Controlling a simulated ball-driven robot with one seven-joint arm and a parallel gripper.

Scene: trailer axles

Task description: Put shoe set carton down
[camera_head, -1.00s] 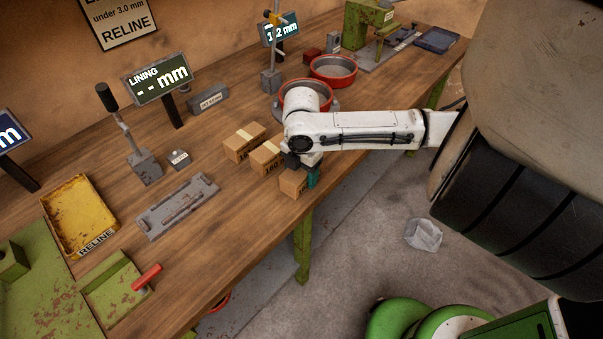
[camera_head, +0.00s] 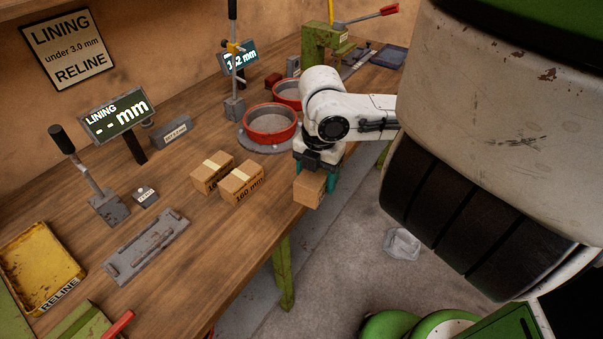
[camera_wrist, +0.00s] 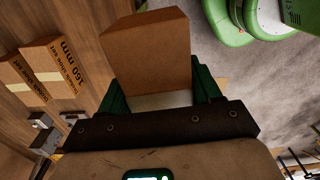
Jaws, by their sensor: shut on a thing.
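My gripper (camera_head: 317,182) is shut on a brown shoe set carton (camera_head: 310,190), with a teal finger on each side. The carton is at the bench's front edge; whether it touches the top or hangs just above or beyond it I cannot tell. In the wrist view the held carton (camera_wrist: 150,55) sits between the fingers, with floor behind its right side. Two similar cartons stand side by side on the bench to the left: a nearer one (camera_head: 242,184) marked 160 mm and a farther one (camera_head: 212,174).
The wooden bench (camera_head: 190,255) has bare top in front of the two cartons. Behind my gripper are red-rimmed round parts (camera_head: 269,124). A grey plate fixture (camera_head: 146,245), lever tool (camera_head: 107,205) and yellow RELINE tray (camera_head: 40,262) lie left. Crumpled litter (camera_head: 402,244) is on the floor.

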